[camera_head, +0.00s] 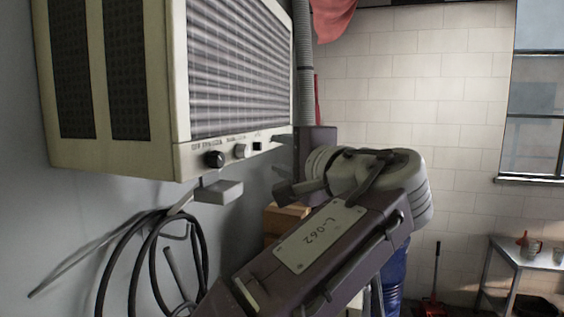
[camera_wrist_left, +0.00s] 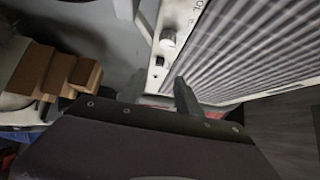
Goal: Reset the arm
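My left arm rises from the bottom of the head view, and its left gripper (camera_head: 283,164) points left toward the wall unit. The two fingers stand apart with nothing between them. In the left wrist view the same gripper (camera_wrist_left: 160,92) shows a gap between its fingers. A cream wall unit (camera_head: 110,163) with a slatted front fills the upper left of the head view. A black knob (camera_head: 214,159) and a pale knob (camera_head: 240,151) sit on its lower front edge. The gripper is to the right of these knobs, and I cannot tell whether it touches the unit. My right gripper is not in view.
A grey bracket (camera_head: 218,191) and black cable loops (camera_head: 150,255) are below the unit. Wooden or cardboard blocks (camera_head: 284,220) stand behind my arm. A small metal table (camera_head: 530,255) is at the far right. The floor between shows little.

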